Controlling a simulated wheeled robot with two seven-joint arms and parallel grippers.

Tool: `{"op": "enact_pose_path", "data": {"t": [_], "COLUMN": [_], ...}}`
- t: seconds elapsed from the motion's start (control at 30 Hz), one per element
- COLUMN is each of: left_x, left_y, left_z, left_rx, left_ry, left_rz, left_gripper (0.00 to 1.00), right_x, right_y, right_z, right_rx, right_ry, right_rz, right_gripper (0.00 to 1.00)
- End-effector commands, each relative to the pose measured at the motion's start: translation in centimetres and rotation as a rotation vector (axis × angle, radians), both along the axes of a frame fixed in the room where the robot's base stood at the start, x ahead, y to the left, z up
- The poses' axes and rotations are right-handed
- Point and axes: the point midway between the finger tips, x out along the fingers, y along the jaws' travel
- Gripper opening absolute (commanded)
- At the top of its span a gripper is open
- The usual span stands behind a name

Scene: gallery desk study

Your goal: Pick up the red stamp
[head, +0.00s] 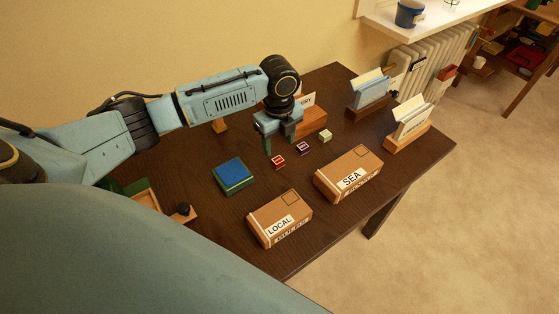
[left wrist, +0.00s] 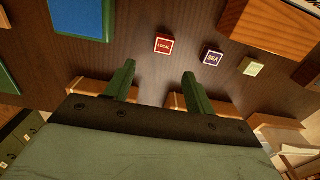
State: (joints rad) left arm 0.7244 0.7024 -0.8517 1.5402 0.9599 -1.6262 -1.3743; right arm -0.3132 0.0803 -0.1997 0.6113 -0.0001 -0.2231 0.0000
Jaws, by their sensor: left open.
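The small red stamp (head: 278,162) stands on the dark desk. My left gripper (head: 279,146) is open and points down, just behind the red stamp in the head view. In the left wrist view its green fingers (left wrist: 158,84) are apart with nothing between them, and the red stamp lies beyond the fingertips. The right gripper is not in view.
A dark SEA stamp (head: 302,148) and a pale green stamp (head: 325,136) stand in a row beside it. A blue-topped pad (head: 233,173) lies left. LOCAL (head: 280,218) and SEA (head: 349,174) boxes stand in front. Letter holders (head: 408,127) stand at the back right.

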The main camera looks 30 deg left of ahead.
Motion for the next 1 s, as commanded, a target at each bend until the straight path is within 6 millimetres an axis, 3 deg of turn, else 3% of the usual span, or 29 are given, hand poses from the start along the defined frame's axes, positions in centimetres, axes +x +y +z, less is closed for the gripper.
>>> {"op": "enact_pose_path", "data": {"t": [0.17,0.37,0.6,0.9,1.0], "left_x": [0.0,0.2,0.4,0.5,0.5], "left_y": [0.0,0.2,0.5,0.5,0.5], "left_z": [-2.4,-4.0,-7.4,-7.9,-7.9], "left_rx": [0.000,0.000,0.001,0.002,0.002], "left_ry": [0.000,0.001,0.001,-0.001,-0.001], "left_rz": [-0.001,0.001,0.000,-0.002,-0.001], "left_gripper": [0.55,0.55,0.55,0.55,0.44], "right_x": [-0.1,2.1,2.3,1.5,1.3], "right_y": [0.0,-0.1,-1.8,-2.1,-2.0], "right_z": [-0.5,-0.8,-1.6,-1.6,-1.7], "right_rx": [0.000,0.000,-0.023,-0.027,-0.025], "right_ry": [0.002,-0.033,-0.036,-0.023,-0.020], "right_rz": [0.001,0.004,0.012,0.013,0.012], "right_gripper": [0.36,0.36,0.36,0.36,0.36]}}
